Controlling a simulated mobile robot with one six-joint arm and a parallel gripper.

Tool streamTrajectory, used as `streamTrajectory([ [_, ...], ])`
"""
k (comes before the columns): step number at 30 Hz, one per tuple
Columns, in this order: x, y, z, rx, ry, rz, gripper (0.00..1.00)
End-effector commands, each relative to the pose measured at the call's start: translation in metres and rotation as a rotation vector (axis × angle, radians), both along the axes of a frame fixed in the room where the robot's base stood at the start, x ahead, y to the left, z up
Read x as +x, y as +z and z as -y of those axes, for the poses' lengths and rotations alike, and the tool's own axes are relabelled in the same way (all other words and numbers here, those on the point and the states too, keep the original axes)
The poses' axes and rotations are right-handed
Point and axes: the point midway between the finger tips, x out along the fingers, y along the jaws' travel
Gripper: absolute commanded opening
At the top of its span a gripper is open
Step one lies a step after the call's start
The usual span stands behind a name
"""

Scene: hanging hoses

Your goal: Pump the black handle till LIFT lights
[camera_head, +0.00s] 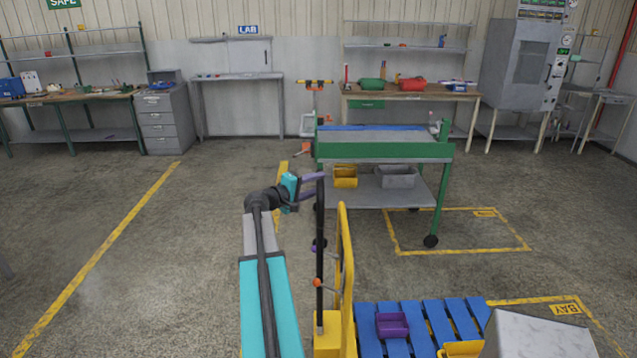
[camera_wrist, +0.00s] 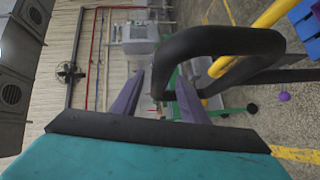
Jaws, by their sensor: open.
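The black handle (camera_head: 320,245) is a tall upright bar rising from a yellow base (camera_head: 328,337) beside a yellow rail. My gripper (camera_head: 318,184), with purple fingers, is at the upper part of the handle in the head view. In the wrist view the handle's top is a thick black loop (camera_wrist: 215,42). One limb of the loop shows between the two spread fingers of my gripper (camera_wrist: 160,82). The fingers are open; I cannot tell whether either touches the bar. No lit LIFT sign can be made out.
The yellow rail (camera_head: 345,265) stands just right of the handle. A blue pallet (camera_head: 430,320) with a purple bin (camera_head: 391,325) lies to the right. A green cart (camera_head: 385,150) stands beyond. The floor on the left is clear.

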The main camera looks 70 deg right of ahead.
Motion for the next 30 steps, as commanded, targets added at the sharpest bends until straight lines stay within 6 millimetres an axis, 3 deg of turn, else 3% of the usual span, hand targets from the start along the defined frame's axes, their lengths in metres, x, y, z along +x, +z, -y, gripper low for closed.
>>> streamTrajectory([
  [6, -0.008, -0.002, 0.020, 0.000, -0.001, 0.000, 0.40],
  [18, -0.010, -0.004, 0.023, 0.000, 0.000, 0.000, 0.40],
  [25, -0.010, -0.004, 0.023, 0.000, 0.000, 0.000, 0.03],
  [29, -0.010, -0.004, 0.023, 0.000, 0.000, 0.000, 0.00],
  [30, -0.011, -0.004, 0.001, 0.001, 0.002, 0.001, 0.00],
])
